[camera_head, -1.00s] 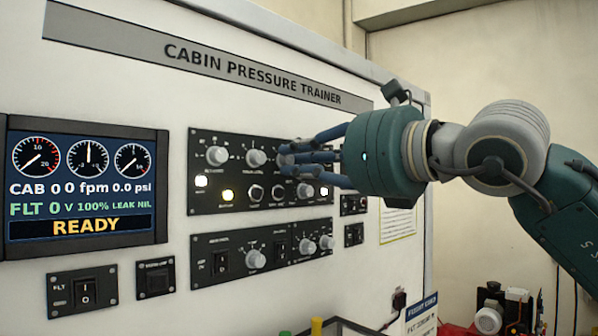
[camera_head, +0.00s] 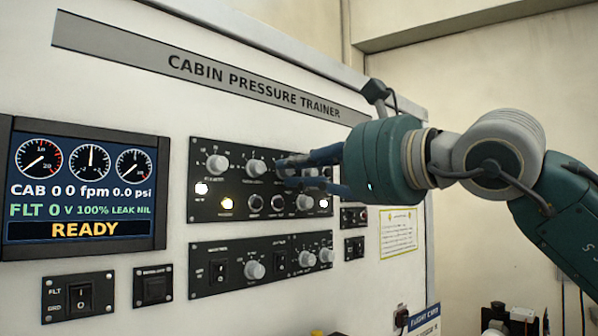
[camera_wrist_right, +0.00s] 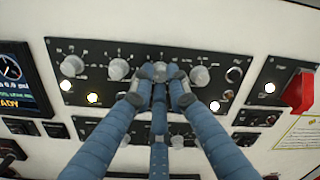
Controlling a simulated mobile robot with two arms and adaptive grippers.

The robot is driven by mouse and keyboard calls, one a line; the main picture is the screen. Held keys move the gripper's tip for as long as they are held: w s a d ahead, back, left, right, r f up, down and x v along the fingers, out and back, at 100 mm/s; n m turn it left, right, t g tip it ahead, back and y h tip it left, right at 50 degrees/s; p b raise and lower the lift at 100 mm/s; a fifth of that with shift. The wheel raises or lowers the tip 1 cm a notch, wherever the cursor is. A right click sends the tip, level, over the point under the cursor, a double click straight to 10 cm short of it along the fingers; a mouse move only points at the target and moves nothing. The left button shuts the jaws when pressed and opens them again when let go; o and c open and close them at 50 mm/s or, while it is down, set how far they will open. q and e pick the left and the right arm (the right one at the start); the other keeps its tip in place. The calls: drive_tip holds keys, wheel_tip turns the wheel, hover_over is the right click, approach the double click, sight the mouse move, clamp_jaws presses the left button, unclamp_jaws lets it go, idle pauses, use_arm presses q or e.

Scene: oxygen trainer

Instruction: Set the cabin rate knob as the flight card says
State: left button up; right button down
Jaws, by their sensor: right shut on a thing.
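The upper black control panel (camera_head: 198,208) carries a row of grey knobs. My right gripper (camera_head: 282,172) reaches in from the right, its blue fingers at this row. In the right wrist view its fingertips (camera_wrist_right: 159,82) are closed around the third knob from the left (camera_wrist_right: 157,69), which is mostly hidden by them in the head view. The knob labels are too small to read, so I cannot tell which is the cabin rate knob. The flight card (camera_head: 424,322) shows only its top edge at the bottom right. My left gripper is not in view.
The display (camera_head: 84,188) reads READY, CAB 0 0 fpm, 0.0 psi. Neighbouring knobs (camera_wrist_right: 118,69) and (camera_wrist_right: 200,76) sit close beside the fingers. A lower panel (camera_head: 205,282) with switches and knobs lies below. A red switch guard (camera_wrist_right: 299,91) stands to the right.

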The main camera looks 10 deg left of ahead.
drive_tip(key=shift+r, duration=0.2)
drive_tip(key=c, duration=1.7)
unclamp_jaws()
drive_tip(key=shift+s, duration=0.1)
drive_tip(key=shift+f, duration=0.1)
drive_tip(key=v, duration=1.2)
